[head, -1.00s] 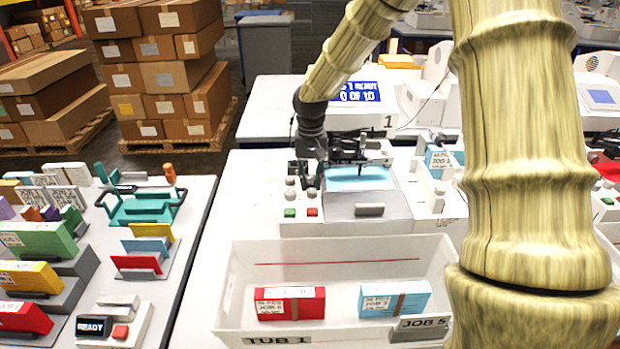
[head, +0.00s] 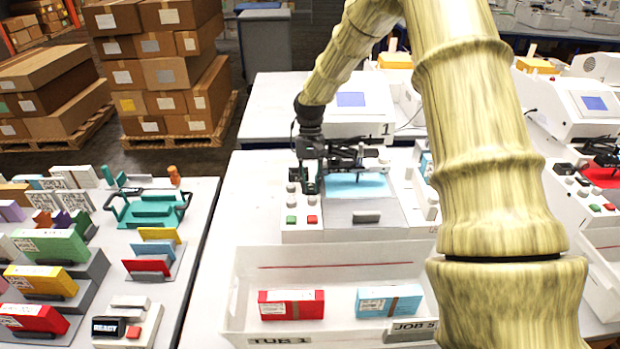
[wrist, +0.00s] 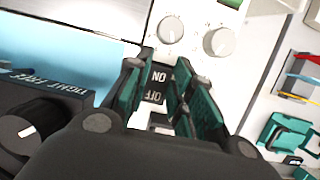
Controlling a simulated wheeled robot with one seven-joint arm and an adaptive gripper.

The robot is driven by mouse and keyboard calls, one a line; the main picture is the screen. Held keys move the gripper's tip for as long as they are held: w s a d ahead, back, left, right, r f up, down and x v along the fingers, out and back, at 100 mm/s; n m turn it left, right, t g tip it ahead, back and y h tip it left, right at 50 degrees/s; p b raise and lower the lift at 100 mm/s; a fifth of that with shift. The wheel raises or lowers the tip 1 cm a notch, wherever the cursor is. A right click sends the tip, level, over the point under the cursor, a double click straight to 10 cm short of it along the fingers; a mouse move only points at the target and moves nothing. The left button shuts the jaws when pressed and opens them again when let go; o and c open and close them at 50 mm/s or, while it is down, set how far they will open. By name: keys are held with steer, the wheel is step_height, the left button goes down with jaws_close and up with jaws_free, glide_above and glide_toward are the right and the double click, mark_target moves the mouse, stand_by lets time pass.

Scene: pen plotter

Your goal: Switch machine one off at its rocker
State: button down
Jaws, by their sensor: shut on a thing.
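Machine one (head: 345,122), a white plotter marked "1", stands on the table at the centre in the head view. Its screen (head: 351,99) is plain blue with no writing. The black rocker (wrist: 155,97) marked ON and OFF shows between the fingers in the wrist view. In the head view the rocker is hidden behind my gripper (head: 309,186), which points down at the left of the machine's panel. In the wrist view my gripper (wrist: 162,64) has its teal-padded fingers on either side of the rocker, shut on it.
Two pale knobs (wrist: 218,41) sit beside the rocker, and a dark plotter carriage (wrist: 45,120) lies close on the left in the wrist view. A white tub (head: 250,257) with red and blue packs stands in front. Another machine (head: 578,110) stands at right.

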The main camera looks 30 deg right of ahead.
steer(key=shift+w+r, duration=0.1)
steer(key=c, duration=1.2)
jaws_free()
steer(key=shift+c, duration=0.2)
steer(key=v, duration=1.2)
steer(key=shift+w+d, duration=0.1)
steer(key=shift+w, duration=0.05)
